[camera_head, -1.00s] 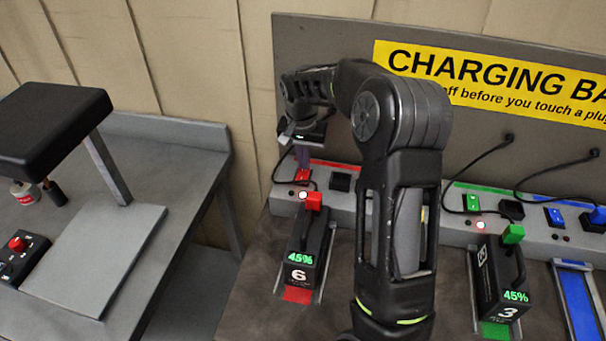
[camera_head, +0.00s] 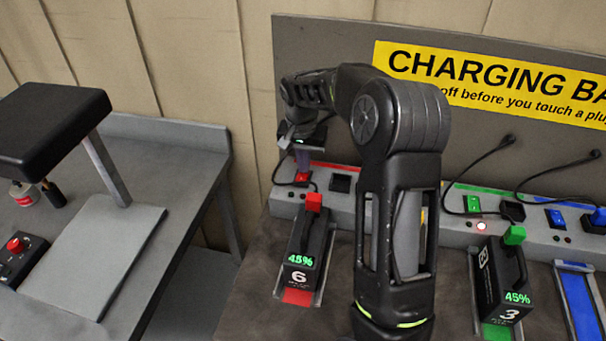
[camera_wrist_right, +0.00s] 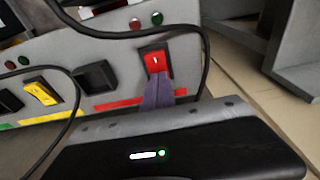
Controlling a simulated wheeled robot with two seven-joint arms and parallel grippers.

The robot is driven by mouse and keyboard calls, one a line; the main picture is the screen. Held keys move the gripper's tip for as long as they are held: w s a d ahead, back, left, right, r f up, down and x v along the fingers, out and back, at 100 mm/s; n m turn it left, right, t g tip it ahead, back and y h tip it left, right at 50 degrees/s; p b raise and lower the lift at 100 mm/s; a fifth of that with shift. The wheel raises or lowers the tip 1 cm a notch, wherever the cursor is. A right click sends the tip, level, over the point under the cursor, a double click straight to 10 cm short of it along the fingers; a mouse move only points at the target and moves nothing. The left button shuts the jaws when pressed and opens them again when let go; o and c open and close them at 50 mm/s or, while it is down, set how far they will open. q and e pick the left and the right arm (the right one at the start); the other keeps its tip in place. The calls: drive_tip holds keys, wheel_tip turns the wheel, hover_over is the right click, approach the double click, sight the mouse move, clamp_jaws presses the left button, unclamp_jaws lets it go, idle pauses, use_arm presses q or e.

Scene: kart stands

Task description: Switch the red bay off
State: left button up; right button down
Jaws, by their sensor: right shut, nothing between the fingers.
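The red bay's red rocker switch (camera_head: 302,177) sits on the grey power strip at the wall side. In the right wrist view the red switch (camera_wrist_right: 157,60) shows a white mark. My right gripper (camera_head: 304,163) is shut and empty, its fingertips at the switch's lower edge in the right wrist view (camera_wrist_right: 162,82); I cannot tell whether they touch. Two small lamps beside the switch, red (camera_wrist_right: 135,24) and green (camera_wrist_right: 157,18), look dim. Battery 6 (camera_head: 301,255), with a red plug on top and a 45% display, stands in the red bay. My left gripper is not in view.
The green bay's switch (camera_head: 472,203) and battery 3 (camera_head: 502,280) are to the right, with a glowing lamp beside that switch. A blue switch (camera_head: 556,217) lies farther right. Black cables loop near the switches. A grey table (camera_head: 180,160) stands at left.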

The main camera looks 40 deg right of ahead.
drive_tip(key=shift+r+p, duration=1.55)
drive_tip(key=shift+r, duration=0.65)
drive_tip(key=shift+r+p, duration=0.35)
drive_tip(key=shift+r, duration=0.8)
